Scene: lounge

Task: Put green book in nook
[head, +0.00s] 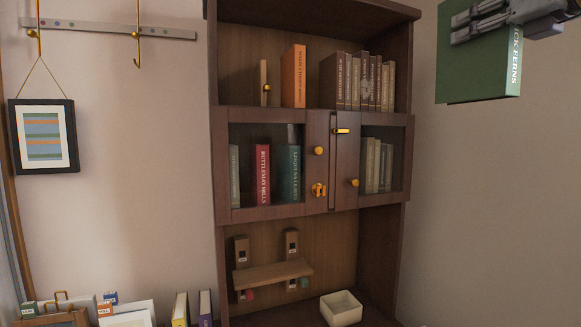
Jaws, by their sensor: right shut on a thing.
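A green book (474,68) with pale lettering on its spine is at the top right of the head view. My right gripper (478,22) is shut on its upper edge and holds it in the air, in front of the bare wall and to the right of the bookcase. A dark wooden bookcase (312,118) stands in the middle. Its open top shelf holds an orange book (294,76) and a row of brown books (358,82), with a gap between them. Which space is the nook, I cannot tell. My left gripper is not in view.
Glass-fronted cabinet doors (318,160) appear shut, with a red book (262,174) and a teal book (290,174) behind the glass. Below are a small wooden ledge (273,274) and a white box (341,308). A framed picture (44,136) hangs at left.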

